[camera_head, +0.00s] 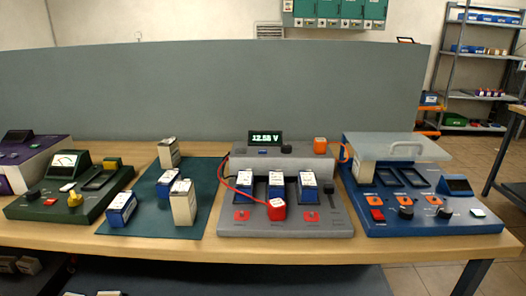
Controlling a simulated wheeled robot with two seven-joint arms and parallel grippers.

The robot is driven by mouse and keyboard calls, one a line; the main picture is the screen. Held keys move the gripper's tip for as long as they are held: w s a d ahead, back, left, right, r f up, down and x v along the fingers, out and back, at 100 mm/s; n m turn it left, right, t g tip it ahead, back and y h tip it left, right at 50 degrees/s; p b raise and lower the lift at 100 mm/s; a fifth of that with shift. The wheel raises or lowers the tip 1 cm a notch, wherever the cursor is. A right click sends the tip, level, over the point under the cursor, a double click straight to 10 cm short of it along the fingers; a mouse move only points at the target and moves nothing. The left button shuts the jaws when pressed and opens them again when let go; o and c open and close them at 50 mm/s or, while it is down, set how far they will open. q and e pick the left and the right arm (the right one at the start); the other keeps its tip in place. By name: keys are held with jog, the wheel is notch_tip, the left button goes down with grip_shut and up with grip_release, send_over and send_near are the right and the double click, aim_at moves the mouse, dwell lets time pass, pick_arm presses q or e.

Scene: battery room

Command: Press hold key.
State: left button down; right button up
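A grey tester (230,212) stands mid-table, its lit display (265,138) showing a green voltage near 12.5 V. Below the display is a small blue key (262,152) beside a black knob (286,149). Key lettering is too small to read, so I cannot tell which is the hold key. Blue-and-white batteries sit in the tester's bays, one at the left (244,181). A red block (277,210) with a red lead stands at the front of the middle bay. An orange block (320,146) sits at the back right. Neither gripper is in view.
A green meter unit (40,206) and purple unit (40,152) stand left. A teal mat (145,222) holds several loose batteries. A blue unit (430,219) with a raised clear lid (395,150) stands right. A grey partition (200,95) rises behind. The table's front strip is clear.

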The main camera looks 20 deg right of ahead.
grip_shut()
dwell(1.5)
